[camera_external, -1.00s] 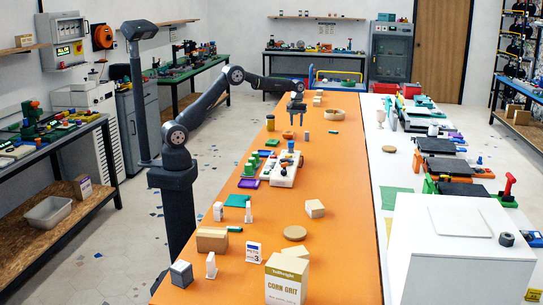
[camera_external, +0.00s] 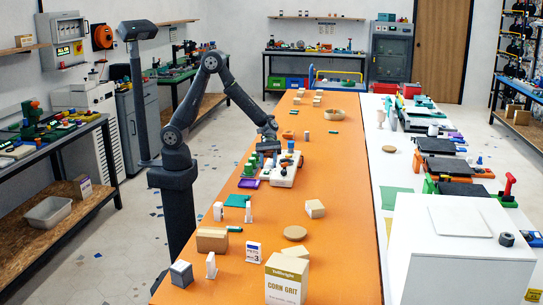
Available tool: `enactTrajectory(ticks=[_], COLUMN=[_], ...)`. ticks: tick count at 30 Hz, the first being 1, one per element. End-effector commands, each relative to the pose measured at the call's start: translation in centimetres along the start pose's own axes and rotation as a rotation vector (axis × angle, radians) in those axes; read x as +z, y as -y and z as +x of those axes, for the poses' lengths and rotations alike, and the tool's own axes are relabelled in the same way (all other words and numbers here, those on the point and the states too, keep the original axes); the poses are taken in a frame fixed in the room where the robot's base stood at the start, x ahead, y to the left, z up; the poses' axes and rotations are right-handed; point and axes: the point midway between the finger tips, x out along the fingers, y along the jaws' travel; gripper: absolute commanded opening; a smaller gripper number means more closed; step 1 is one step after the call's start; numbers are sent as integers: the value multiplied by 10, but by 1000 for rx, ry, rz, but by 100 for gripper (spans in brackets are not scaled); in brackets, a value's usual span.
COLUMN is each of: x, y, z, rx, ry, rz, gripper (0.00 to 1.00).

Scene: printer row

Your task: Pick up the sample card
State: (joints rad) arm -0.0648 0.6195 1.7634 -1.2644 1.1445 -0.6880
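A flat teal square (camera_external: 237,200) and a flat purple piece (camera_external: 249,183) lie farther back. I cannot tell for sure which is the sample card; the printed white one looks most like it. My gripper (camera_external: 267,151) hangs low over the table beside the white block with knobs, well behind the printed card. Its fingers are too small and dark to tell whether they are open or shut.
The white block (camera_external: 285,172) and green pieces (camera_external: 250,167) crowd the gripper. Cardboard boxes (camera_external: 212,239), a grey cube (camera_external: 181,273), the corn grit box (camera_external: 287,281) and a round tan disc (camera_external: 295,233) stand nearer the camera. The orange table's right side is mostly clear.

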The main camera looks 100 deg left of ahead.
Motion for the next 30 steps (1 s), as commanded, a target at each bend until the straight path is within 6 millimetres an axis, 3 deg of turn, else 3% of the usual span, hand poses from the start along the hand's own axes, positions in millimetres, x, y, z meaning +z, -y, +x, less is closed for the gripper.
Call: enactTrajectory(ticks=[3, 9, 12, 18, 23, 30], x=[25, 47, 27, 6, 4, 9], y=[35, 80, 78, 80, 81, 79], z=[27, 53, 60, 72, 84, 130], rx=[16, 46, 47, 48, 46, 42], ry=[60, 118, 114, 114, 115, 115], rz=[-77, -192, -189, -186, -181, -180], gripper=[40, 40, 40, 40, 40, 40])
